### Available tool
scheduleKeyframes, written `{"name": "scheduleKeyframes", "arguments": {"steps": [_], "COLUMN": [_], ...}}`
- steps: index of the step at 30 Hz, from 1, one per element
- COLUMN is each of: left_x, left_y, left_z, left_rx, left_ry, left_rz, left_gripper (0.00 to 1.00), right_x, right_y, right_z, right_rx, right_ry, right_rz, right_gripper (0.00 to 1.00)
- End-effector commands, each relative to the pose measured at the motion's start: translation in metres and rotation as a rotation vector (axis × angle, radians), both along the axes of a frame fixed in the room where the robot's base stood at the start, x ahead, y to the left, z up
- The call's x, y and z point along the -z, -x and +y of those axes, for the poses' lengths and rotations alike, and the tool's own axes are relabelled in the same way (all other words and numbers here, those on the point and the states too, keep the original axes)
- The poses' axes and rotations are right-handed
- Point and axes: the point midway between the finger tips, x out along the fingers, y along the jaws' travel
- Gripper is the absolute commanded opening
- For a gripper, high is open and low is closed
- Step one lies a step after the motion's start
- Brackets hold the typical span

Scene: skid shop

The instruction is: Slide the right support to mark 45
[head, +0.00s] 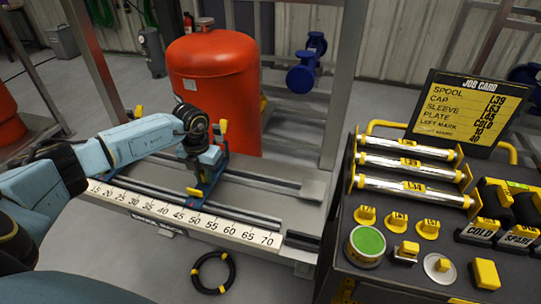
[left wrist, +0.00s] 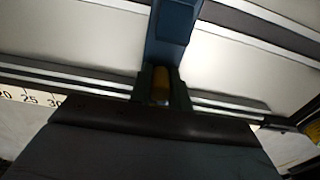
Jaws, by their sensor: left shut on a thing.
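The right support (head: 212,176) is a blue frame with yellow parts, standing across the rails of the bench in the head view. Its near foot is by the 45 and 50 marks of the white scale (head: 150,207); I cannot tell its exact reading. My left gripper (head: 190,157) is above the support's near side, shut on its yellow knob (left wrist: 160,85). The left wrist view shows the knob between the fingers and the blue body (left wrist: 172,35) beyond. My arm hides part of the rails and scale. My right gripper is not in view.
A red tank (head: 214,85) stands behind the bench. At right, a dark cart (head: 345,240) carries rollers, yellow caps, a green-topped can (head: 366,244) and a job card (head: 470,110). A black ring (head: 213,272) lies on the floor. The rails right of the support are clear.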

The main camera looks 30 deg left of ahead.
Motion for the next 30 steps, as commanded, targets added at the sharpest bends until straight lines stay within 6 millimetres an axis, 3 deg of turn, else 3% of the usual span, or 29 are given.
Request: {"name": "scheduleKeyframes", "arguments": {"steps": [13,30], "left_x": [0.000,0.000], "left_y": [0.001,0.006], "left_z": [0.004,0.027], "left_rx": [-0.003,-0.003], "left_ry": [-0.003,-0.004], "left_rz": [0.000,0.001], "left_gripper": [0.00,0.00], "right_x": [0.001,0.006], "right_y": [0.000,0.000], "right_z": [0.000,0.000], "right_rx": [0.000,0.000], "right_ry": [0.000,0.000], "right_rz": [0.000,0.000], "right_gripper": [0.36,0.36]}}
